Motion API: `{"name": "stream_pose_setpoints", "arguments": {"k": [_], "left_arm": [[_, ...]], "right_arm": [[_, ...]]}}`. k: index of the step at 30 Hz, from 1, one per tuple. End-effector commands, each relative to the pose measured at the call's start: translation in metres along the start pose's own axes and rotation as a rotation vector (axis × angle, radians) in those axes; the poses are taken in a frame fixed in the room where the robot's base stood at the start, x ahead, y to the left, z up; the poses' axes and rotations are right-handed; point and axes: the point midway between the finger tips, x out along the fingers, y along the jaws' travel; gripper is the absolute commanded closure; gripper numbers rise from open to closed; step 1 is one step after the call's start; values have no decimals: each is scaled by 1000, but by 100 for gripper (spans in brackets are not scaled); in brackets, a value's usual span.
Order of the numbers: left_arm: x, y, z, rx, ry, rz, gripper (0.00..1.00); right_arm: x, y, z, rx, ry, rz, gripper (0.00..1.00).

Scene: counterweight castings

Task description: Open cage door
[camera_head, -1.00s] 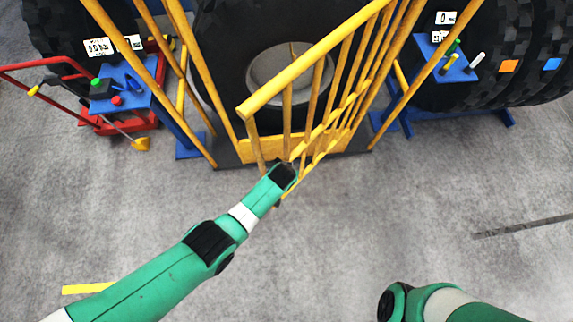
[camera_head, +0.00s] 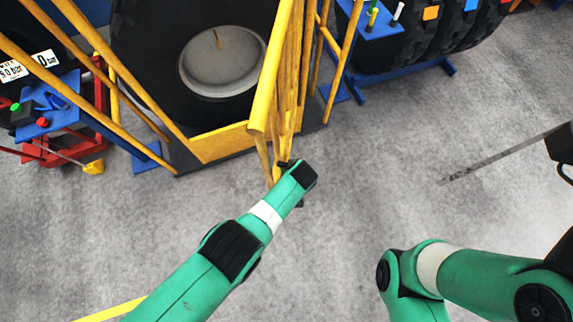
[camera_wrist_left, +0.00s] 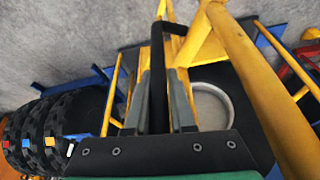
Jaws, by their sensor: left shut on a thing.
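The cage door (camera_head: 272,75) is a panel of yellow bars. It stands swung out from the front of the yellow cage (camera_head: 108,80), seen nearly edge-on in the head view. Its yellow bars also show in the left wrist view (camera_wrist_left: 199,40). My left gripper (camera_head: 285,180) is at the door's outer lower end. In the left wrist view its two grey fingers (camera_wrist_left: 163,100) are shut on a black handle bar (camera_wrist_left: 158,75) beside the door's bars. The contact is partly hidden in the head view by my wrist. My right gripper is out of view.
A large tyre with a grey hub (camera_head: 222,62) stands inside the cage. A blue stand with coloured buttons (camera_head: 45,108) is at left. More tyres (camera_head: 430,35) stand at back right. A dark strip (camera_head: 500,157) crosses the right-hand floor. The floor in front is clear.

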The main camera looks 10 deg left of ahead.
Motion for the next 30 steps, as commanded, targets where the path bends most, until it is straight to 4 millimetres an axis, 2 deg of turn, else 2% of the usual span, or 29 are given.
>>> {"name": "stream_pose_setpoints", "arguments": {"k": [8, 9, 13, 14, 23, 26, 30], "left_arm": [[-4, 2, -1, 3, 0, 0, 100], [-4, 2, -1, 3, 0, 0, 74], [-4, 2, -1, 3, 0, 1, 50], [-4, 2, -1, 2, 0, 1, 48], [-4, 2, -1, 2, 0, 1, 48], [-10, 2, -3, 2, 0, 1, 48], [-28, 2, -8, 2, 0, 2, 48]], "right_arm": [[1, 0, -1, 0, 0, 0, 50], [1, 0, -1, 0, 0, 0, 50], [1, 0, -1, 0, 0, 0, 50], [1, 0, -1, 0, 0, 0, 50], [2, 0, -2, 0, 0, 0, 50], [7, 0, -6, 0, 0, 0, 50], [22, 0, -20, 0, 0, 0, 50]]}}
